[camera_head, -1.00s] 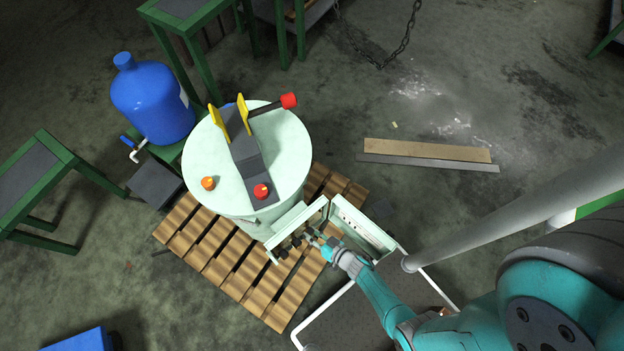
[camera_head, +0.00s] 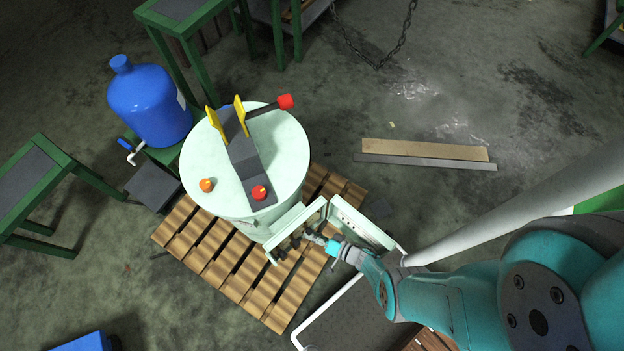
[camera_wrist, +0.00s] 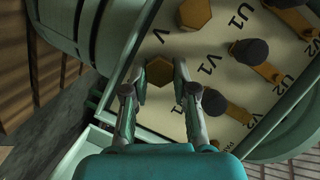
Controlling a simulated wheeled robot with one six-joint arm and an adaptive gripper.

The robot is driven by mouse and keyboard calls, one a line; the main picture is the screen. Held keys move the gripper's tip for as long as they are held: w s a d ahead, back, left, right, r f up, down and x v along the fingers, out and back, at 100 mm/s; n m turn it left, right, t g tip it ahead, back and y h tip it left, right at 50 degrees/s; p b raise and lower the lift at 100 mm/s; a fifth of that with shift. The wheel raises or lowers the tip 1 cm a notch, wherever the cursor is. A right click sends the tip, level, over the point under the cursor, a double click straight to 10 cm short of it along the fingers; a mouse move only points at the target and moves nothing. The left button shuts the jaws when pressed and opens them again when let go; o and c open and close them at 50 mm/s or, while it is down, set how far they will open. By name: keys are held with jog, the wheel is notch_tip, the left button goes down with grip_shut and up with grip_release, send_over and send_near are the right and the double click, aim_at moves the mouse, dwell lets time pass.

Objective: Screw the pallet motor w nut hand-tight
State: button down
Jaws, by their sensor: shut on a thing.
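The pallet motor is a pale green drum (camera_head: 262,222) with an open terminal box (camera_head: 292,238) on its side, standing on a wooden pallet. My gripper (camera_head: 318,240) reaches into the box from the right. In the wrist view, my gripper (camera_wrist: 162,80) has its two fingers on either side of a brass hexagonal nut (camera_wrist: 159,71), shut on it. The nut sits at the pale terminal plate (camera_wrist: 190,45), just below a printed V. Its own letter is not visible, and its thread is hidden.
A second brass hex nut (camera_wrist: 195,13) sits above. Dark round terminals with brass links, including one terminal (camera_wrist: 250,51), lie to the right beside V1 and U2. The box's open lid (camera_head: 362,226) stands close to my wrist. The wooden pallet (camera_head: 235,270) lies below.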

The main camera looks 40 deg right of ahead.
jog(key=shift+w, duration=0.1)
dwell(0.3)
jog(key=shift+d, duration=0.1)
jog(key=c, duration=0.9)
grip_release()
jog(key=shift+a+r+n+g+h, duration=0.1)
jog(key=shift+a+n+g+h, duration=0.1)
jog(key=shift+n+h, duration=1.15)
jog(key=shift+a+r+n+g+h, duration=0.15)
jog(key=shift+n+h, duration=0.55)
jog(key=shift+n, duration=1.15)
jog(key=shift+a+f+n+g+h, duration=0.1)
jog(key=shift+a+n+h, duration=0.15)
jog(key=shift+n+h, duration=1.1)
jog(key=shift+n, duration=0.55)
